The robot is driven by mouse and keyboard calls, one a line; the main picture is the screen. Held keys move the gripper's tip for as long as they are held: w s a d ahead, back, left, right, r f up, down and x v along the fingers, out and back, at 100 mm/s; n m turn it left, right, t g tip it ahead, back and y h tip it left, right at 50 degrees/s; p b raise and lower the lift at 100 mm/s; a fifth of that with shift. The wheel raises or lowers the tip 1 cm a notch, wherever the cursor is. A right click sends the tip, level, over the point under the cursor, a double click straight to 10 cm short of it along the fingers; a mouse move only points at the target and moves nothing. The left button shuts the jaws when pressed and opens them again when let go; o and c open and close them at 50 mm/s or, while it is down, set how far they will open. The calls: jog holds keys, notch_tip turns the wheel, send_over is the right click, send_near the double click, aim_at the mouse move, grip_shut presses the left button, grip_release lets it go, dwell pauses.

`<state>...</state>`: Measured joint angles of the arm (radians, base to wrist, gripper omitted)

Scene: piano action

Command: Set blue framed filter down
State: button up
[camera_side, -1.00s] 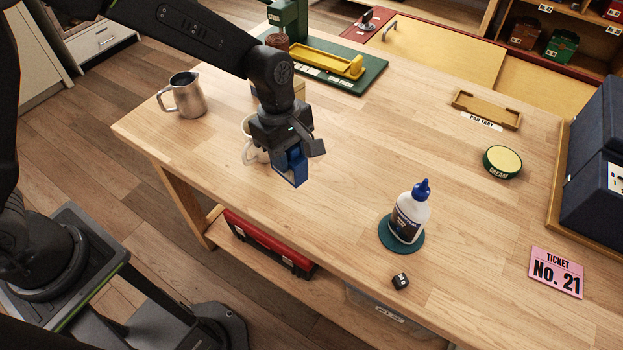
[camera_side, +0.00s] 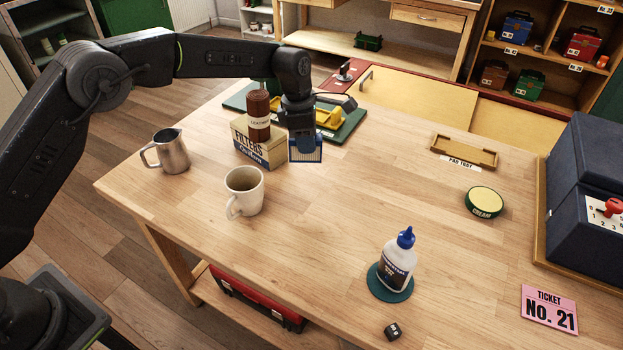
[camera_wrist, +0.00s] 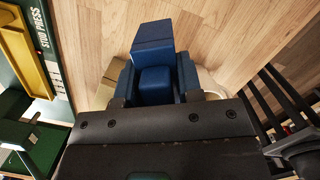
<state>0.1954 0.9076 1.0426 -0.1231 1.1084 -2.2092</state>
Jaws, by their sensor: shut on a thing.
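My gripper (camera_side: 303,136) points down and is shut on the blue framed filter (camera_side: 306,154). In the side view the filter shows a blue frame with a pale face, just right of the filters box (camera_side: 259,150). I cannot tell whether its lower edge touches the table. In the wrist view the blue filter (camera_wrist: 153,38) sticks out between the blue fingers of my gripper (camera_wrist: 155,84), with bare wood beyond it. The fingers hide part of it.
A white mug (camera_side: 245,190) and metal pitcher (camera_side: 171,152) stand left. The green press mat (camera_side: 350,125) lies behind. A glue bottle (camera_side: 397,262) stands in front. The table's middle is clear.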

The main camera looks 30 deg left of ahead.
jog(key=w+f+n, duration=0.1)
jog(key=f, duration=0.2)
jog(key=w+f+n, duration=0.1)
jog(key=w+f, duration=0.1)
jog(key=f, duration=0.2)
jog(key=w+a+f+n, duration=0.1)
jog(key=f, duration=0.2)
jog(key=shift+w+f, duration=0.35)
jog(key=shift+f, duration=0.1)
jog(key=o, duration=0.9)
jog(key=shift+o, duration=0.2)
